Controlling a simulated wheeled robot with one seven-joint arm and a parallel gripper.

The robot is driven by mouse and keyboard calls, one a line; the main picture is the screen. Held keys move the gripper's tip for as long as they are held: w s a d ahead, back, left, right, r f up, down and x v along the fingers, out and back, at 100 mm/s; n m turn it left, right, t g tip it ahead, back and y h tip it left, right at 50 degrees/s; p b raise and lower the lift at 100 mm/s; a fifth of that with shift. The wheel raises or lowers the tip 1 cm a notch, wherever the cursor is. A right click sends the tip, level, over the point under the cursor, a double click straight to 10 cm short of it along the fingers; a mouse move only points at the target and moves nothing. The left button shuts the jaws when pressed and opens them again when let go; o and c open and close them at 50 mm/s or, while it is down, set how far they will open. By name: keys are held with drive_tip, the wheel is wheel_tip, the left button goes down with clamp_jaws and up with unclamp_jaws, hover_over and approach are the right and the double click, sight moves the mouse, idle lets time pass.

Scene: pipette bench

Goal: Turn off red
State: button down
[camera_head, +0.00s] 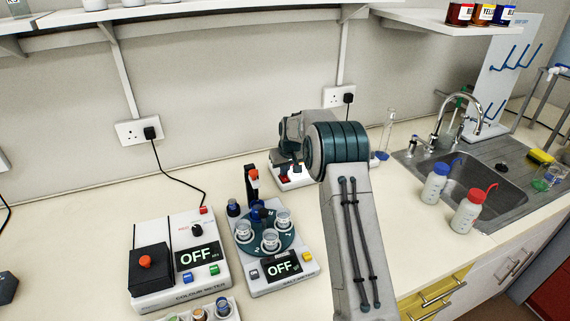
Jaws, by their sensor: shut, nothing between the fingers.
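A white device (296,184) stands on the bench behind my arm, largely hidden by it. A small red part (284,179), which looks like a switch, shows at its left side; its on or off position is too small to tell. My gripper (291,167) points down just above this device, close to the red part, and is shut with nothing in it. Whether it touches the device cannot be told. The colour meter (180,297) at left shows OFF and has a red part (203,210) at its back corner. The carousel device (290,287) also shows OFF.
Several glass beakers stand on the carousel. A red-capped bottle (468,210) and a blue-capped bottle (435,184) stand by the sink (470,178). A jar labelled red (459,14) is on the upper shelf. A wall socket (338,96) with a black plug is behind my arm.

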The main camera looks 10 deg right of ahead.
drive_tip(key=shift+f, duration=0.15)
drive_tip(key=shift+f+b, duration=0.15)
drive_tip(key=shift+b, duration=0.35)
drive_tip(key=shift+w, duration=0.1)
drive_tip(key=shift+s+f+b, duration=0.1)
drive_tip(key=shift+s+b, duration=0.2)
drive_tip(key=shift+s, duration=0.05)
drive_tip(key=shift+s+d+b, duration=0.15)
drive_tip(key=shift+s+b, duration=0.15)
drive_tip(key=shift+s, duration=0.25)
